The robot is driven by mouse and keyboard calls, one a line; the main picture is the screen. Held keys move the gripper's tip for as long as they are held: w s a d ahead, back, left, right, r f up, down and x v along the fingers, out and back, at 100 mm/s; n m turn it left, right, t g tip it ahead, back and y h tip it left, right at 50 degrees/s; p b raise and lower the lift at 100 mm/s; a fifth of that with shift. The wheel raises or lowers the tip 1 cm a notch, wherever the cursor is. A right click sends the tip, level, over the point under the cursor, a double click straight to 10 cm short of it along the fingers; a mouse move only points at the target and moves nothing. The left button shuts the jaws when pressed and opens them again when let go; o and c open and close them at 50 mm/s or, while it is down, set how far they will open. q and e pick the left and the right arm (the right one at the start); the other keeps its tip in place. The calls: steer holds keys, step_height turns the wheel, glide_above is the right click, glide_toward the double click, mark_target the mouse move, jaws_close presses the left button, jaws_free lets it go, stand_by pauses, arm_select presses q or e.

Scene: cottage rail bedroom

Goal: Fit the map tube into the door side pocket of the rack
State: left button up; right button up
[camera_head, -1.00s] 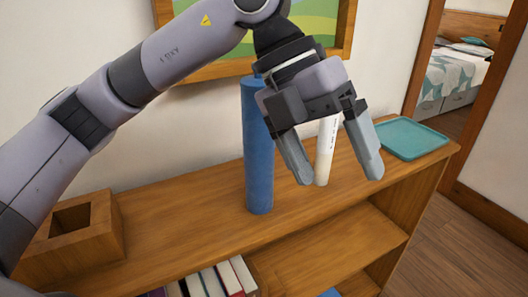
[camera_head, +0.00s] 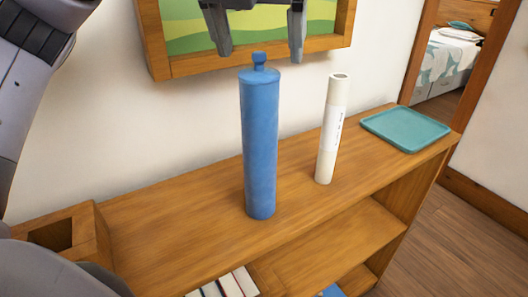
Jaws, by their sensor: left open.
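A tall blue cylinder (camera_head: 259,145) with a small knob on top stands upright on the wooden shelf top. A slimmer white tube (camera_head: 331,130) with printed marks on its side stands upright to its right. Which of them is the map tube I cannot tell for sure. A wooden block with a square opening (camera_head: 72,238) is at the left end of the shelf top; whether it belongs to the rack is unclear. My left gripper (camera_head: 258,42) is open and empty at the top edge, its fingers pointing down above the blue cylinder. My right gripper is out of view.
A teal tray (camera_head: 406,129) lies at the right end of the shelf top (camera_head: 165,220). Several books (camera_head: 228,286) stand on the level below. A framed picture (camera_head: 180,64) hangs on the wall behind. The top is clear between block and cylinder.

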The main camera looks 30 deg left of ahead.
mark_target(257, 72)
arm_select(q)
steer(key=x, duration=0.5)
steer(key=shift+s+a+f+p, duration=0.25)
steer(key=shift+s+f+p, duration=0.05)
steer(key=shift+f+p, duration=0.1)
steer(key=shift+w+f, duration=0.2)
steer(key=shift+f, duration=0.25)
jaws_close()
